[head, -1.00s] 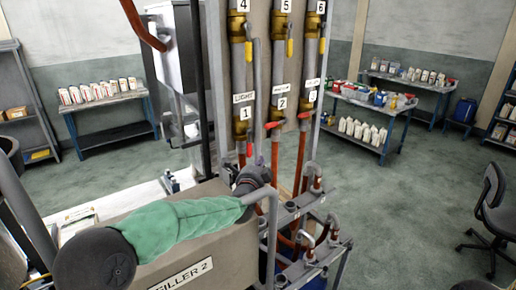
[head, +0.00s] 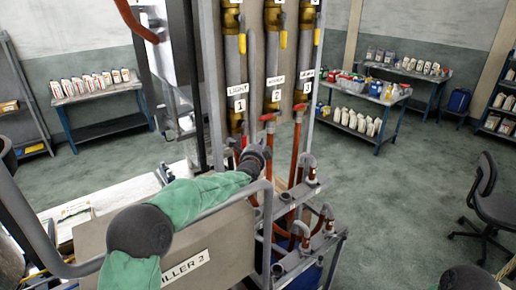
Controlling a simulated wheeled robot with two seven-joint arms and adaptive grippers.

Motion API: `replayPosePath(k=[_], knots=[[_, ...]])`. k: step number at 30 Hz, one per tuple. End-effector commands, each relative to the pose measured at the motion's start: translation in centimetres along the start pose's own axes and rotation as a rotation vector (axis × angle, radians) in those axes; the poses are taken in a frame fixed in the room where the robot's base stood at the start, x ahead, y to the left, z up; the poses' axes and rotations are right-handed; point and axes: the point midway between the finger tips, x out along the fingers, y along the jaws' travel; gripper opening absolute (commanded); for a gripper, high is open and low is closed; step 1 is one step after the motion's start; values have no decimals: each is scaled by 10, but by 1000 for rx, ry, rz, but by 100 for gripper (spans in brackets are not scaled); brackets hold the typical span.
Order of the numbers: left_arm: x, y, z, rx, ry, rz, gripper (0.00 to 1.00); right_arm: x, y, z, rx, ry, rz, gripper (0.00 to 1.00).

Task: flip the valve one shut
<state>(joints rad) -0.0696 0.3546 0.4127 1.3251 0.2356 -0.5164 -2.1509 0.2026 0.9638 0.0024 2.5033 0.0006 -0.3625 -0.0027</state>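Valve one has a brass body (head: 237,124) on the left pipe, below the label 1. Its red lever (head: 243,142) points down along the pipe, and its lower part is hidden by my gripper. My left gripper (head: 257,151) is dark and reaches up to the lever from below, at its right side. I cannot tell whether it touches the lever. The fingers are small and dark, so I cannot see whether they are open or shut. My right gripper is not in view.
Valve two's red lever (head: 269,117) and valve three's red lever (head: 300,107) are close by on the right, turned across their pipes. The filler 2 panel (head: 212,245) stands below my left arm. Hoses and metal fittings (head: 312,180) crowd the lower right.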

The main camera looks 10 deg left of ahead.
Motion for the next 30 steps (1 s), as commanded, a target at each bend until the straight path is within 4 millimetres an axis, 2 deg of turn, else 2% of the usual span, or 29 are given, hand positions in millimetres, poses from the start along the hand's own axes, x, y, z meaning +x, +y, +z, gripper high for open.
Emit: replayPosePath(k=[5,16,30], knots=[[16,1,0,0,-1,0,0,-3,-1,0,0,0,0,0],[-7,0,29,0,-2,0,0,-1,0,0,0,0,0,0],[-10,0,32,1,0,1,0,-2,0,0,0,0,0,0]])
